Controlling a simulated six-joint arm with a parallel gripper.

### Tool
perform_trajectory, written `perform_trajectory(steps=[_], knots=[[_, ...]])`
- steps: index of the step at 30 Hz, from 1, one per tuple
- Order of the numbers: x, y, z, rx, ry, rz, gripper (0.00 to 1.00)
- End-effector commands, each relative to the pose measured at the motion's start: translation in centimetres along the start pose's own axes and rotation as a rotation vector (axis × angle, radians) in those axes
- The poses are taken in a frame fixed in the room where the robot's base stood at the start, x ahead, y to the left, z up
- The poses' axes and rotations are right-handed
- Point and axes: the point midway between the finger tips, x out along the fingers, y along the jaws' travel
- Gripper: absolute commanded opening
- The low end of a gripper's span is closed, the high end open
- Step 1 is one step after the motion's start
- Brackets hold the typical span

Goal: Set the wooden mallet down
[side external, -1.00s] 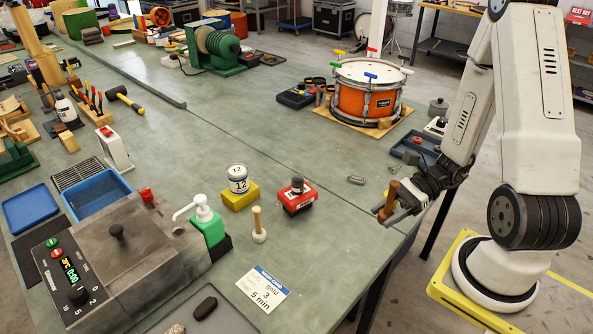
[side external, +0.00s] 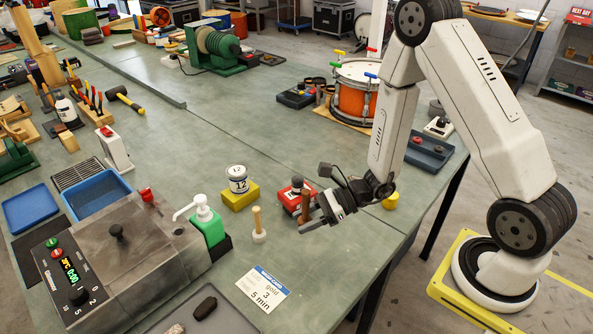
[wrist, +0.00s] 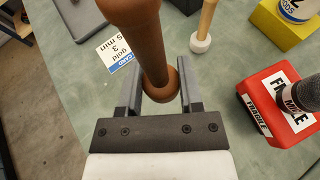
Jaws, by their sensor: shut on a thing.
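In the wrist view the mallet (wrist: 140,30) rises toward the camera, with a round collar low between the two grey fingers of my gripper (wrist: 160,75). The fingers are shut on it. I cannot tell whether its lower end touches the bench.
A small pale-headed mallet (side external: 258,224) stands left of my gripper. A white jar (side external: 238,179) sits on a yellow block (side external: 240,196). A printed card (side external: 263,289) lies nearer the camera. A yellow item (side external: 391,201) is at the bench edge. Bench between card and gripper is clear.

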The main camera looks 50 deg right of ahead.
Motion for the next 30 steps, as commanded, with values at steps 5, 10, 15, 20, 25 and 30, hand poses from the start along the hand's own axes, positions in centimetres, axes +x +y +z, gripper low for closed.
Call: perform_trajectory(steps=[5,10,15,20,25,30], knots=[[0.9,0.0,0.1,0.003,0.001,-0.008,0.00],[0.9,-0.1,0.1,0.004,0.001,-0.010,0.00],[1.2,-0.1,-0.5,0.005,0.001,-0.009,0.00],[1.7,0.0,-1.8,0.007,0.002,-0.008,0.00],[2.2,0.0,-3.2,0.006,0.001,-0.008,0.00],[2.6,-0.1,-3.9,0.005,0.001,-0.009,0.00]])
